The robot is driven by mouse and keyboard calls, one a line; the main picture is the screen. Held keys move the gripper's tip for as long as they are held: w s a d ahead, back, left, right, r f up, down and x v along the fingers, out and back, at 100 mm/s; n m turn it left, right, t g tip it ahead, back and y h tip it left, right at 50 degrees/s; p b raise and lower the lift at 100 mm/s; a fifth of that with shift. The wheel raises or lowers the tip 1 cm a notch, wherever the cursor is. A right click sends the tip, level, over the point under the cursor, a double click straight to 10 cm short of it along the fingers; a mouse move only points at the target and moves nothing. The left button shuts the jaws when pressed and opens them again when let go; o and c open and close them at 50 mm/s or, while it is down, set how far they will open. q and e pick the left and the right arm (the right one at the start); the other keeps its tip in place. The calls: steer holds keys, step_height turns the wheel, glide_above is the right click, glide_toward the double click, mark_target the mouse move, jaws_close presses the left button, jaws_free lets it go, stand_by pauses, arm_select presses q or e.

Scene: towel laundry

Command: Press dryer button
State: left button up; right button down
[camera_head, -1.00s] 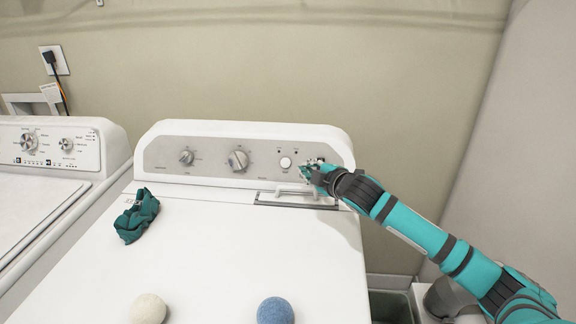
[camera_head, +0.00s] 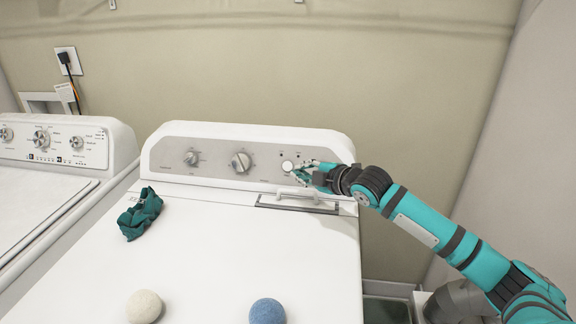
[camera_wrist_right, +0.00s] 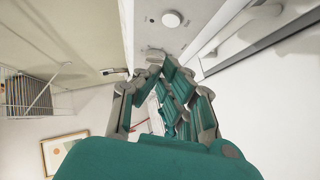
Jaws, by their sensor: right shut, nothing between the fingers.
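The white dryer (camera_head: 240,260) has a grey control panel (camera_head: 215,160) at its back edge. A round white button (camera_head: 287,166) is at the panel's right part, and it also shows in the right wrist view (camera_wrist_right: 171,19). My right gripper (camera_head: 303,174) is shut and empty. Its fingertips are at the panel, just right of and slightly below the button in the head view. In the wrist view the button lies beyond the fingertips, with a visible gap in the picture. I cannot tell whether anything touches the panel. My left gripper is not in view.
Two knobs (camera_head: 241,162) are on the panel left of the button. A handle (camera_head: 297,195) lies just below the gripper. A dark green cloth (camera_head: 140,214), a white ball (camera_head: 144,306) and a blue ball (camera_head: 267,312) rest on the dryer top. A washer (camera_head: 60,160) stands at left.

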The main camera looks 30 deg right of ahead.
mark_target(285, 167)
steer(key=p+x, duration=0.1)
steer(key=x, duration=0.6)
steer(key=shift+w+a, duration=0.15)
steer(key=shift+w, duration=0.25)
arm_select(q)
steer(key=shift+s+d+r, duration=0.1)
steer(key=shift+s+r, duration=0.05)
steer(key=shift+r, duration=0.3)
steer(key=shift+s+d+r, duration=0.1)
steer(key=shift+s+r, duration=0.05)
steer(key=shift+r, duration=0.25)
arm_select(e)
steer(key=w+d+f, duration=0.2)
steer(key=shift+w+d, duration=0.15)
steer(key=shift+w, duration=0.25)
